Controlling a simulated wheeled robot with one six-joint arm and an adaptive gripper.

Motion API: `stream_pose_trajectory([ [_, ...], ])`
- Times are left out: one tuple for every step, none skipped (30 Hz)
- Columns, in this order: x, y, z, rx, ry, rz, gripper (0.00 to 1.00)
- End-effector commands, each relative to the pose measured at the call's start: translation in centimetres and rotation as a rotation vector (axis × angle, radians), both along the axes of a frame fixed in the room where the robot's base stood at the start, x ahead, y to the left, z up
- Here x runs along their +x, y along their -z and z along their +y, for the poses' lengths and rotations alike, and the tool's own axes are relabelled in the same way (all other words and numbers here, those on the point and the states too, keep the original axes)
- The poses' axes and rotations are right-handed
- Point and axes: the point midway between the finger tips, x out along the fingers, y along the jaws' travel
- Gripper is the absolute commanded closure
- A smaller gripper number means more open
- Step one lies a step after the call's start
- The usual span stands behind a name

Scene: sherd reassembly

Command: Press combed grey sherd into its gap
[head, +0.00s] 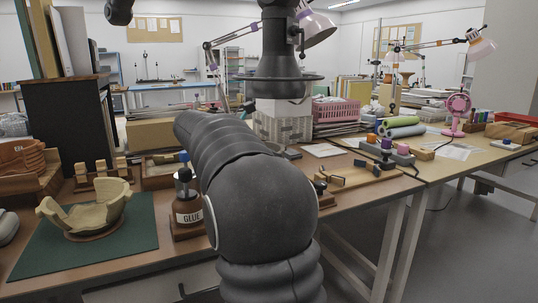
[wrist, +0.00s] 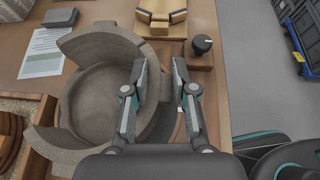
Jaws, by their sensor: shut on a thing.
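A grey broken vessel (wrist: 92,100) fills the left middle of the wrist view, with notches in its rim. My gripper (wrist: 160,82) is over the vessel's right side. Its two fingers are shut on a curved grey piece, the combed grey sherd (wrist: 163,108), which shows between the pads. Combing cannot be made out on it. The sherd is at the vessel's right wall; whether it touches or sits in the gap cannot be told. In the head view my arm hides the gripper, the sherd and the grey vessel.
A wooden holder (wrist: 160,27) and a black knob (wrist: 202,44) stand beyond the vessel. A paper sheet (wrist: 42,52) lies upper left. In the head view a tan broken bowl (head: 88,219) sits on a green mat (head: 140,238), near a glue bottle (head: 187,204).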

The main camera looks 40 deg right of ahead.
Motion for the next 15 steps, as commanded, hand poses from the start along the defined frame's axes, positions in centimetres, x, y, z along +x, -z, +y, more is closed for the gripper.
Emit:
stream_pose_trajectory([
  [0.01,0.12,0.01,0.001,0.0,0.001,1.0],
  [0.01,0.13,0.02,0.001,0.0,0.002,1.0],
  [0.01,0.13,0.01,0.002,0.0,0.002,1.0],
  [0.01,0.14,0.01,0.002,0.0,0.002,1.0],
  [0.01,0.14,0.01,0.002,0.0,0.002,0.66],
  [0.01,0.15,0.02,0.002,0.0,0.002,0.56],
  [0.01,0.15,0.02,0.002,0.0,0.002,0.49],
  [0.01,0.14,0.01,0.002,0.0,0.002,0.44],
  [0.01,0.13,0.01,0.002,0.0,0.002,0.44],
  [0.01,0.13,0.02,0.001,0.0,0.002,0.44],
  [0.01,0.12,0.01,0.001,0.0,0.001,0.44],
  [0.01,0.11,0.01,0.001,0.0,0.001,0.44],
  [0.01,0.1,0.0,0.001,0.0,0.001,0.44],
  [0.01,0.09,0.01,0.001,0.0,0.001,0.44],
  [0.01,0.12,0.01,0.001,0.0,0.001,0.44],
])
